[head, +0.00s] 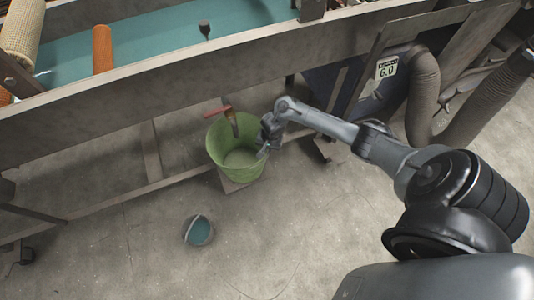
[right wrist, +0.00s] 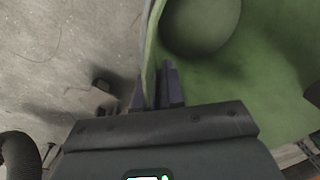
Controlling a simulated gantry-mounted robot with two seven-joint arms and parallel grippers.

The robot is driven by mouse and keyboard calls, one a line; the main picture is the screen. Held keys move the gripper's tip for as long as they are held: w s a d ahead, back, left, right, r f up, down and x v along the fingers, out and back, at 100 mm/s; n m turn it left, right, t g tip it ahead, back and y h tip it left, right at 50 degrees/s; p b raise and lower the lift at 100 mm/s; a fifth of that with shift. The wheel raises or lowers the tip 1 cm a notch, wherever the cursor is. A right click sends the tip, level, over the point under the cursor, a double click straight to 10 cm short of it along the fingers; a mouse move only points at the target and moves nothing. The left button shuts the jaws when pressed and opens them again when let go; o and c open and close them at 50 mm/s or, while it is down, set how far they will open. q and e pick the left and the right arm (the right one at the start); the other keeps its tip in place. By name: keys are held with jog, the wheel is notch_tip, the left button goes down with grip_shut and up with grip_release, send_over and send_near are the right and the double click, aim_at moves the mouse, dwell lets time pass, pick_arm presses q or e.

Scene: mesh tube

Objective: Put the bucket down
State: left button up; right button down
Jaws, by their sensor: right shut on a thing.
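The green bucket (head: 221,160) is below the long bench in the head view, roughly upright and open at the top. My right gripper (head: 266,145) is at the right side of its rim. In the right wrist view the fingers (right wrist: 158,90) are shut on the bucket's wall (right wrist: 230,85), one finger on each side of it. A pale slab shows under the bucket, but I cannot tell whether the bucket touches it. My left gripper is not in view.
A long bench or trough with a teal bed (head: 160,40) and orange rolls (head: 102,48) runs above the bucket. A small teal bowl-like object (head: 198,230) lies on the concrete floor (head: 120,260). A grey hose (head: 423,95) hangs at the right. The front floor is mostly clear.

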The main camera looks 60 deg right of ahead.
notch_tip(320, 180, down, 4)
jog(key=b, duration=0.3)
jog(key=shift+r, duration=0.25)
jog(key=shift+w, duration=0.1)
jog(key=c, duration=1.2)
grip_release()
jog(key=shift+f, duration=0.15)
jog(key=shift+c, duration=0.2)
